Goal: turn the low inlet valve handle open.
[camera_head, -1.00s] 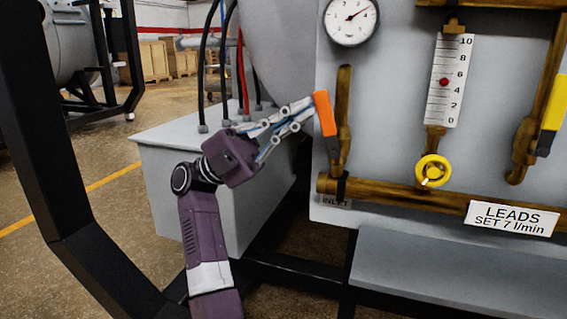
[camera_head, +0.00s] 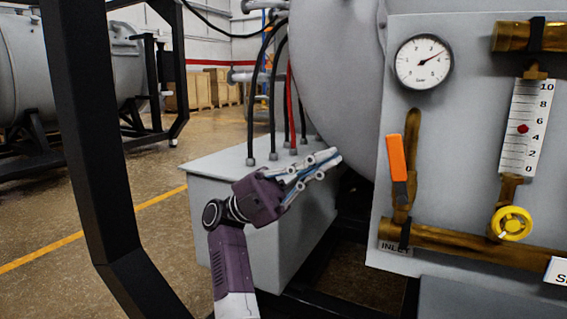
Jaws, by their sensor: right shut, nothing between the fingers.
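The inlet valve handle (camera_head: 398,158) has an orange grip with a dark lower part. The fingers are shut and empty. A visible gap separates the fingertips from the orange grip. My left gripper is not in view.
The grey panel carries a round gauge (camera_head: 423,63), a flow scale (camera_head: 526,125) and a yellow knob (camera_head: 511,223). A grey box (camera_head: 225,190) with upright hoses stands behind my right gripper. A black frame post (camera_head: 92,150) rises at the left.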

